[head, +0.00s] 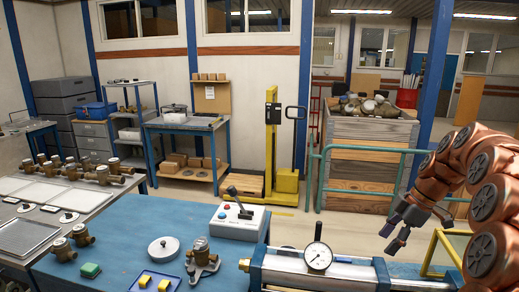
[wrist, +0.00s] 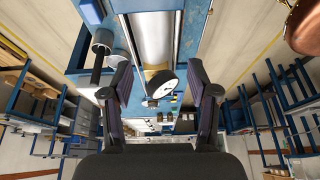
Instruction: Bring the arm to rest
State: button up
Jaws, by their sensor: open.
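My copper-coloured arm (head: 480,190) comes in from the right edge of the head view, bent. My gripper (head: 391,238) hangs at its end above the right part of the test bench. It is open, with nothing between its fingers. In the wrist view my gripper (wrist: 160,82) shows two dark fingers spread wide. The bench's cylinder (wrist: 154,35) and round dial gauge (wrist: 157,84) appear beyond and between them. I cannot tell the exact distance from the fingers to the bench.
The dial gauge (head: 318,256) stands up from the bench cylinder (head: 315,272). A meter (head: 202,258), a control box (head: 238,221) and small blocks are on the blue table (head: 130,245). A wooden crate (head: 366,165) and green railing (head: 312,180) stand behind the arm. Open floor lies between.

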jog(key=s+a+f+m+g+h+b, duration=0.1)
jog(key=s+a+f+m+b, duration=0.2)
jog(key=s+a, duration=0.45)
jog(key=s+a+f+m+g+h+b, duration=0.1)
jog(key=s+a+f+m+b, duration=0.1)
jog(key=s+a+m, duration=0.35)
jog(key=s+a+f+m+h+b, duration=0.1)
jog(key=s+f, duration=0.4)
jog(key=s, duration=0.6)
jog(key=s+a+f+m+h+b, duration=0.1)
jog(key=s+f+m+b, duration=0.2)
jog(key=s+f+m, duration=0.3)
jog(key=s, duration=0.5)
jog(key=shift+s+a+g+b, duration=0.2)
jog(key=shift+s+g+b, duration=0.1)
jog(key=shift+s, duration=0.05)
